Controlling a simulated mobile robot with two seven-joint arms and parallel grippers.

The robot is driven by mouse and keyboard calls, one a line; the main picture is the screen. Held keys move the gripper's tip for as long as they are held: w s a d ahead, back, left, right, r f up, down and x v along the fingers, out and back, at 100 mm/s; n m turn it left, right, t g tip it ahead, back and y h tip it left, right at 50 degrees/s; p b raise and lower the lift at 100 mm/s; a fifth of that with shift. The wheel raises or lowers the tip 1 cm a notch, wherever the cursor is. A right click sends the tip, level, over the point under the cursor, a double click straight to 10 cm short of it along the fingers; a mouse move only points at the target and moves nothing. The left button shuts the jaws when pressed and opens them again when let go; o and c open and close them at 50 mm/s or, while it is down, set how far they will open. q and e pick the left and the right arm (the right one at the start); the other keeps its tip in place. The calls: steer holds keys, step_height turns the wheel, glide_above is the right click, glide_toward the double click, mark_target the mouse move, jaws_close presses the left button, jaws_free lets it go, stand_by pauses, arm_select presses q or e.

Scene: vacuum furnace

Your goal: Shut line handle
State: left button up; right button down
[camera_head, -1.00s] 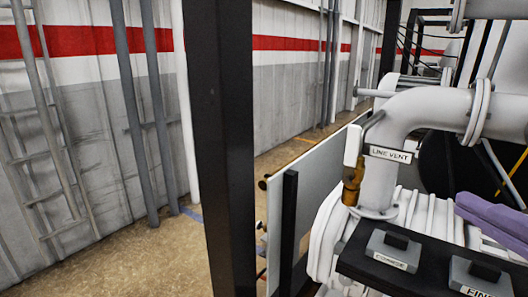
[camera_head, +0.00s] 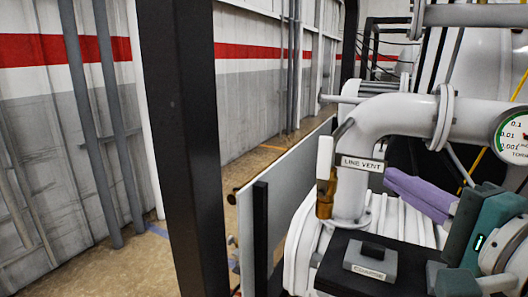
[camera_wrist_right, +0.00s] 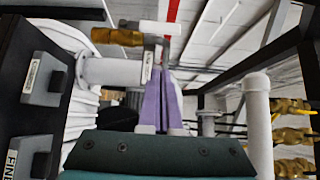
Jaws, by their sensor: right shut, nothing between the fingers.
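The line vent valve has a brass body (camera_head: 326,196) and a white handle (camera_head: 325,156) that stands upright above it, beside the pipe labelled LINE VENT (camera_head: 362,163). My right gripper (camera_head: 388,178) has purple fingers, shut and empty, pointing left toward the vent pipe from its right side. In the right wrist view the closed fingers (camera_wrist_right: 163,82) point toward the white handle (camera_wrist_right: 161,28) and the brass body (camera_wrist_right: 117,37), which lie beyond the tips. I see a gap there and no contact. My left gripper is out of view.
A black panel with a grey switch box (camera_head: 370,258) lies below the gripper. A pressure gauge (camera_head: 514,138) sits at the right. A black post (camera_head: 182,150) stands at the left. In the right wrist view, several brass valves (camera_wrist_right: 293,137) line the right side.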

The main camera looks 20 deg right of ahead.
mark_target(323, 169)
steer(key=w+a+p, duration=0.2)
steer(key=w, duration=0.6)
steer(key=shift+a+p, duration=0.15)
steer(key=shift+p, duration=0.15)
